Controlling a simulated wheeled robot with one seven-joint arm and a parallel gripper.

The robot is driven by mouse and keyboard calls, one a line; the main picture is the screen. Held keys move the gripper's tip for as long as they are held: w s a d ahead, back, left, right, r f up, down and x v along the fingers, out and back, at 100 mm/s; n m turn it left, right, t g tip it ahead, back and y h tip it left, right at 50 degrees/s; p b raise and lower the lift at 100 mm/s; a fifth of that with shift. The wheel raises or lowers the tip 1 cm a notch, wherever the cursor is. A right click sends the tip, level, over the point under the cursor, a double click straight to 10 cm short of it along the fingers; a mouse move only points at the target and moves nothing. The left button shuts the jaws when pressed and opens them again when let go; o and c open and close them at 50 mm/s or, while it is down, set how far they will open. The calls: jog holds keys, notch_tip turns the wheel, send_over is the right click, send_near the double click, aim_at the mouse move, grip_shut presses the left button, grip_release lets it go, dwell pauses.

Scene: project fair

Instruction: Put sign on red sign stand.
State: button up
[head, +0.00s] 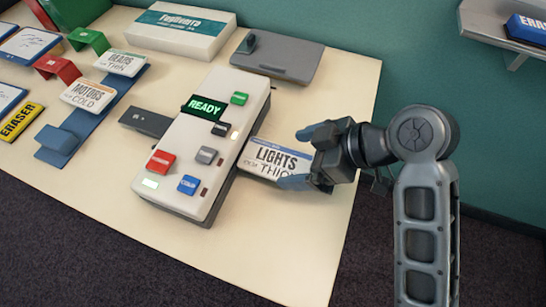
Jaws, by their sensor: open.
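A white sign (268,157) with a blue top edge reads "LIGHTS" and juts out from the right side of a white machine. My gripper (298,158) is open at the sign's right end, with one finger above and one below it in the picture. I cannot tell whether the fingers touch it. The sign's right end is partly hidden by my gripper. The red sign stand (56,68) is at the upper left of the table, and no sign shows on it.
The white machine (190,135) shows "READY" and has coloured buttons. A blue rack (75,128) holds signs reading "MOTORS" (89,95) and "BEARS" (121,62). A green stand (90,40), a white box (180,30) and a grey case (290,60) are behind. The table's front is clear.

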aim_at(276, 161)
jog(key=shift+x, duration=1.95)
jog(key=shift+w, duration=0.15)
jog(key=shift+c, duration=0.3)
jog(key=c, duration=0.9)
jog(key=shift+r, duration=0.1)
jog(key=shift+c, duration=0.2)
